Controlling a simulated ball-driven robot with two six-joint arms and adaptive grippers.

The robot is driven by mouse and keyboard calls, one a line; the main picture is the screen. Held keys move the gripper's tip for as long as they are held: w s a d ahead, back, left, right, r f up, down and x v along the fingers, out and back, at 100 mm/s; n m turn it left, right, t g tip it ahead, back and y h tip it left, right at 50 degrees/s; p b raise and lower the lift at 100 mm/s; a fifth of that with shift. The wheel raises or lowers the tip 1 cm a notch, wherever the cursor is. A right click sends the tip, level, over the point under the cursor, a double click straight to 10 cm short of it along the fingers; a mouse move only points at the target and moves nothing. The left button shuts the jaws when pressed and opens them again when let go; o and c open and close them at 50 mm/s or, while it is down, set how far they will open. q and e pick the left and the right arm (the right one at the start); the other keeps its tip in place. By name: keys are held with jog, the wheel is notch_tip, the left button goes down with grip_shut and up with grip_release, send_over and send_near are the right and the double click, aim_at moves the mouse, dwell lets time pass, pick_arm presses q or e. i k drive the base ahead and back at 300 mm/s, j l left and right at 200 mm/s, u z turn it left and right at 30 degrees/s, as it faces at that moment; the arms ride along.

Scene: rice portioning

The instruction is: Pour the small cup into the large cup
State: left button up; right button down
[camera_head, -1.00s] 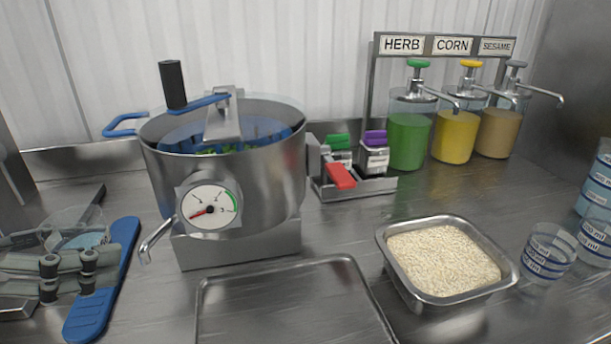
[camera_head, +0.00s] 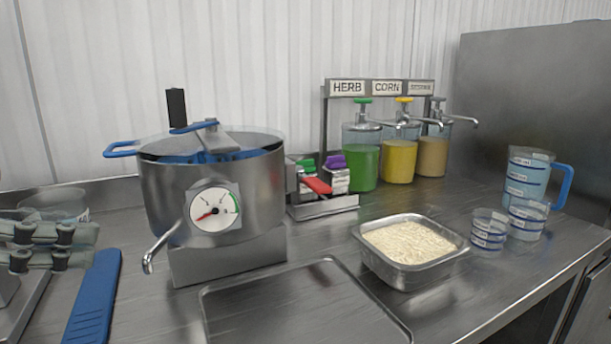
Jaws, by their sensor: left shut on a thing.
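My left gripper (camera_head: 50,246) is at the left edge, its dark-knobbed fingers shut on a clear cup (camera_head: 62,202). The cup's rim shows above and behind the fingers; its lower part and contents are mostly hidden. On the right of the counter stand a small clear measuring cup (camera_head: 489,232) with blue marks, a larger clear cup (camera_head: 528,220) close beside it, and a tall jug (camera_head: 526,176) with a blue handle behind them. These three are upright and far from my left gripper. My right gripper is not in view.
A steel pot (camera_head: 165,200) with a gauge and spout stands between my left gripper and the cups. An empty tray (camera_head: 325,262) lies in front. A steel pan (camera_head: 405,278) holds rice. Pump dispensers (camera_head: 400,160) stand behind. A blue bar (camera_head: 92,300) lies front left.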

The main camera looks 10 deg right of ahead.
aim_at(529, 211)
jog(key=k+z, duration=0.1)
jog(key=z, duration=1.45)
